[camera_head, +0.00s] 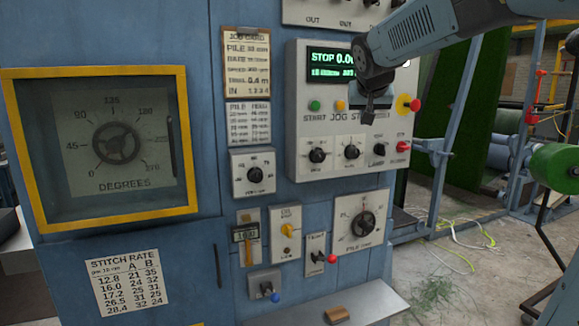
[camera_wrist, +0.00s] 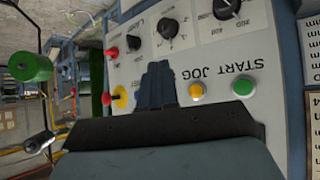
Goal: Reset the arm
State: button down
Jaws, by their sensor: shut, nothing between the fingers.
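My arm (camera_head: 415,30) reaches in from the upper right in the head view. My gripper (camera_head: 370,115) points down in front of the jog station panel (camera_head: 312,180), covering part of its lettering. The gripper also shows in the wrist view (camera_wrist: 158,72), with its fingers together and nothing between them. Whether it touches the panel I cannot tell. Near it are a green button (camera_head: 314,105), a yellow button (camera_head: 340,105) and a red-tipped knob on a yellow base (camera_head: 414,104).
The blue cabinet carries a yellow-framed degrees dial (camera_head: 115,145), several knobs, a file dial (camera_head: 363,223) and a lever with a red knob (camera_head: 331,258). A shelf (camera_head: 375,300) juts out below. At right stand a blue frame (camera_head: 455,130) and a green roll (camera_head: 555,167). Loose strands lie on the floor.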

jog(key=s+f+g, duration=0.1)
jog(key=s+f, duration=0.5)
jog(key=s, duration=0.3)
jog(key=s+f+n+g+y, duration=0.1)
jog(key=s+f, duration=0.5)
jog(key=s, duration=0.4)
jog(key=s+f+n+g+y, duration=0.1)
jog(key=s+f+g, duration=0.1)
jog(key=s+f, duration=0.4)
jog(key=s, duration=0.4)
jog(key=shift+a+f, duration=0.2)
jog(key=shift+a, duration=0.15)
jog(key=shift+s, duration=0.1)
